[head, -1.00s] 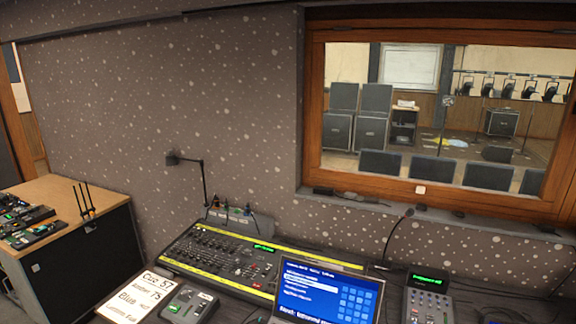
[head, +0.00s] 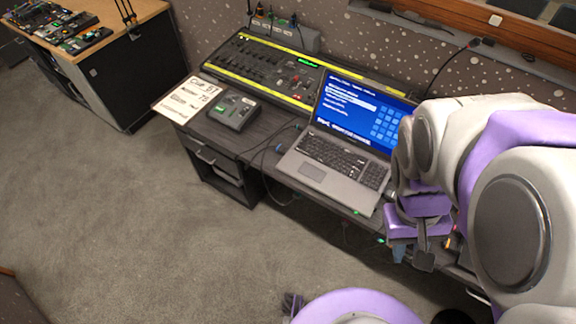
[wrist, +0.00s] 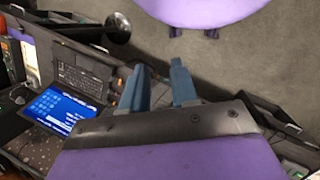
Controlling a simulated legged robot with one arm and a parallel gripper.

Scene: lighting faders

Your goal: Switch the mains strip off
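My gripper (wrist: 160,68) shows in the wrist view with its two blue fingers apart and nothing between them. In the head view, my gripper (head: 400,252) is partly hidden by my arm, low at the desk's front edge, right of the laptop. I cannot identify the mains strip for certain. A grey box with several plugs (head: 290,35) stands behind the mixing desk, well away from my gripper. A small orange glow (head: 453,242) shows beside my gripper, mostly hidden by my arm; I cannot tell what it belongs to.
The open laptop (head: 335,150) sits on the dark desk, left of my arm. The lighting desk (head: 262,72), a small grey controller (head: 234,110) and a handwritten sheet (head: 187,101) are further left. Cables hang below the desk front. Grey carpet (head: 130,220) in front is clear.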

